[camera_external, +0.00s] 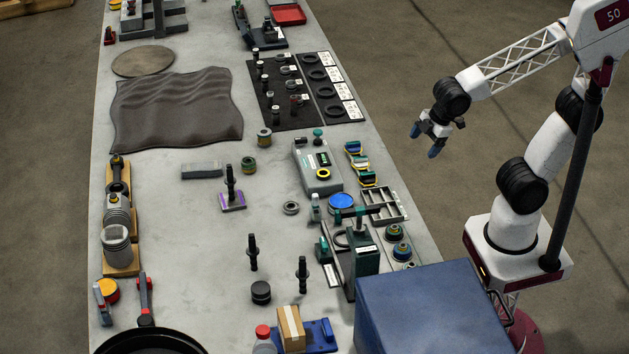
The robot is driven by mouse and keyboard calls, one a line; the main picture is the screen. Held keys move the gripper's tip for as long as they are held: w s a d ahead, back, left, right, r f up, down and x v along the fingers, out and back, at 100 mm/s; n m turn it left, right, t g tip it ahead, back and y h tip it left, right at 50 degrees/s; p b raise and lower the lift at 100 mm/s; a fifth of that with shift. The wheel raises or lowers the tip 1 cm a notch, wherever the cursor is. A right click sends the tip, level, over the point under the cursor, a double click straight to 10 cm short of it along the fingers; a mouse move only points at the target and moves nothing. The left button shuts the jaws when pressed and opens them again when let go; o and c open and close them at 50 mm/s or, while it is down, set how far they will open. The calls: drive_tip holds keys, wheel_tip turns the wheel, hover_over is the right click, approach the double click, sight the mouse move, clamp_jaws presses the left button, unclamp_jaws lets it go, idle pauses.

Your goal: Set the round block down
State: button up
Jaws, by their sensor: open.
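A black round block (260,292) stands upright on the grey workbench (190,240), near its front middle. I take this to be the round block, though other small round pieces also stand on the bench. My gripper (424,141) is open, its two blue-tipped fingers apart with nothing between them. In the picture it hangs over the floor, beyond the bench's right edge and far up and to the right of the black round block. Nothing covers the block.
Two dark upright pins (253,253) (302,274) stand near the block. A cardboard box (291,328), a bottle with a red cap (263,340) and a black pan (150,342) are in front. A large blue box (435,310) blocks the front right. Bare bench lies left of the block.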

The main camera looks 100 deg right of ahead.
drive_tip(key=s+a+f+m+g+y, duration=0.1)
drive_tip(key=s+m, duration=0.3)
drive_tip(key=s, duration=0.5)
drive_tip(key=shift+m+g, duration=0.3)
drive_tip(key=shift+f, duration=0.1)
idle(0.5)
